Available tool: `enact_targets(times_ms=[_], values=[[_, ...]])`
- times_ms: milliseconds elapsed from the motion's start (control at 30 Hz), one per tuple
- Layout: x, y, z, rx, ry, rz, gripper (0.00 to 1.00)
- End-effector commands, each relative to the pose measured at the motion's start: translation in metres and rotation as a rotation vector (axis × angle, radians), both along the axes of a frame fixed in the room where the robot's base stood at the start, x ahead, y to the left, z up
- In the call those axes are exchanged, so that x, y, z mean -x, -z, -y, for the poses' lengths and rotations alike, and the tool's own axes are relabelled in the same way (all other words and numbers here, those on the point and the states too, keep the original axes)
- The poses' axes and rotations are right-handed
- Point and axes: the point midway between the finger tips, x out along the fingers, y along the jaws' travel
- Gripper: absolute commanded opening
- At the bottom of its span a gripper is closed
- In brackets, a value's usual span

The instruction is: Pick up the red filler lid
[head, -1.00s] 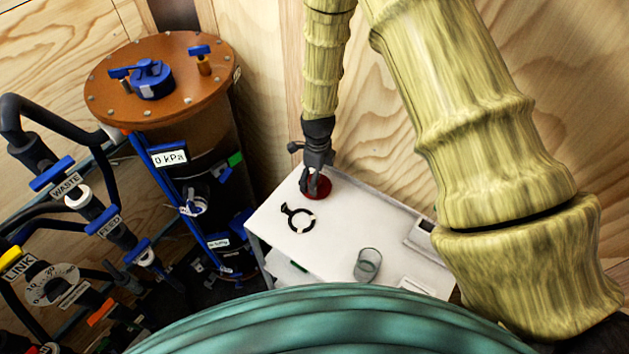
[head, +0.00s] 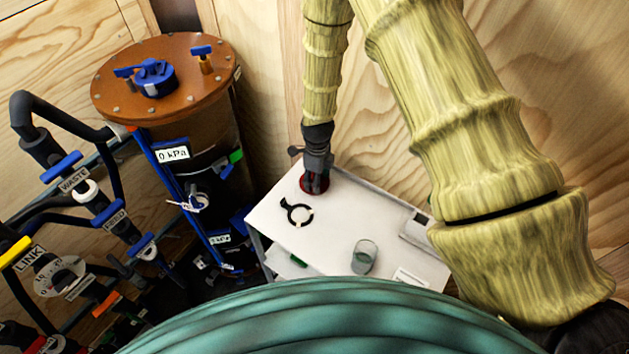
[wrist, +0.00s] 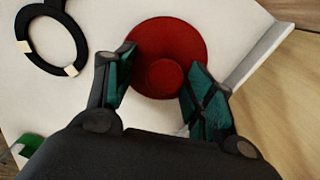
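The red filler lid (head: 326,186) lies on the white table top (head: 330,232) near its back corner, largely hidden by my gripper in the head view. In the wrist view the lid (wrist: 168,48) is a round red disc with a smaller round knob in its middle. My gripper (head: 316,186) points down over the lid. In the wrist view my gripper (wrist: 158,82) is open, with one finger on each side of the knob and gaps between. I cannot tell how high the fingertips are above the lid.
A black ring with pale marks (head: 297,214) lies beside the lid, and a clear glass (head: 364,257) stands nearer the front. A raised table edge (wrist: 262,55) and wooden wall lie close to the lid. A brown-topped tank (head: 165,75) with blue valves stands left.

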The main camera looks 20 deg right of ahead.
Motion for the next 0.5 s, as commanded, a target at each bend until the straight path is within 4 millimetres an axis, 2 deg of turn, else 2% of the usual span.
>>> enact_targets(times_ms=[33, 167, 200, 500], values=[[-0.0001, 0.0026, 0.0, 0.0, 0.0, 0.001, 0.25], [0.0002, 0.0037, 0.0001, 0.0, 0.0, 0.001, 0.02], [0.0004, 0.004, 0.0002, 0.0, 0.0, 0.0, 0.0], [0.003, 0.0065, 0.0, 0.0, 0.0, -0.004, 0.0]])
